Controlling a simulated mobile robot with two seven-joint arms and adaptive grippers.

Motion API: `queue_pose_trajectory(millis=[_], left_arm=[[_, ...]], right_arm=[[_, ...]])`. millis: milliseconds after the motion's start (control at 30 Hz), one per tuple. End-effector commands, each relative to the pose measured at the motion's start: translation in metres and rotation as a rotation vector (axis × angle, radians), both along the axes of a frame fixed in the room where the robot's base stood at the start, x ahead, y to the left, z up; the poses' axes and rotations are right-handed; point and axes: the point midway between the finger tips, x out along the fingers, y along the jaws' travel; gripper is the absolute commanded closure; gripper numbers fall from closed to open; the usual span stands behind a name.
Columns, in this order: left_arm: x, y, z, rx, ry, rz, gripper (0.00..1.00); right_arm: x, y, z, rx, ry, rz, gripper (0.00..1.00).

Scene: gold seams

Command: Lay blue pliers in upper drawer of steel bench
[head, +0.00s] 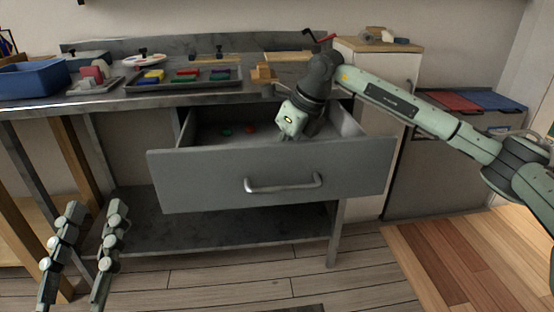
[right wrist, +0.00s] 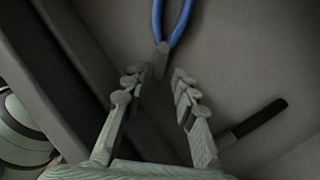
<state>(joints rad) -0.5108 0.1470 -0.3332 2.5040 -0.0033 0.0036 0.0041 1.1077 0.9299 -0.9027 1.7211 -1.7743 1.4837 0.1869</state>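The upper drawer (head: 270,180) of the steel bench (head: 185,97) is pulled open. My right arm reaches over it from the right, and its gripper is down inside, with the fingers hidden in the head view. In the right wrist view, blue pliers (right wrist: 158,22) appear to lie on the drawer floor. Their grey head points toward my right gripper (right wrist: 158,80), which is open. The head is at the gap between the fingertips, with no grip on it visible. The head view does not show the pliers. My left gripper (head: 88,212) is open and empty, low at the left.
A dark-handled tool (right wrist: 258,118) lies right of the fingers in the wrist view. Small green (head: 226,132) and red (head: 250,128) items are in the drawer. A blue bin (head: 35,82) and a tray (head: 150,86) of coloured pieces stand on the bench.

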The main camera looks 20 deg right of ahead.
Motion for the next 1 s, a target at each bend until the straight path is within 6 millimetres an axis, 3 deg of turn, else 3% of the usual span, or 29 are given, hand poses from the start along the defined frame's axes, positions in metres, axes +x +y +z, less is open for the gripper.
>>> queue_pose_trajectory(millis=[333, 467, 800, 1000], left_arm=[[0.000, 0.000, 0.000, 0.001, 0.001, 0.000, 0.63], [0.000, 0.000, 0.000, 0.001, 0.001, 0.000, 0.63], [0.000, 0.000, 0.000, 0.001, 0.001, 0.000, 0.63], [0.000, 0.000, 0.000, 0.000, 0.001, 0.000, 0.63]], right_arm=[[0.000, 0.000, 0.000, -0.001, 0.002, 0.000, 0.62], [-0.002, -0.003, 0.010, -0.001, -0.001, -0.002, 0.62], [-0.022, -0.021, 0.074, 0.000, -0.003, -0.001, 0.62], [-0.031, -0.030, 0.101, 0.000, -0.001, 0.000, 0.62]])
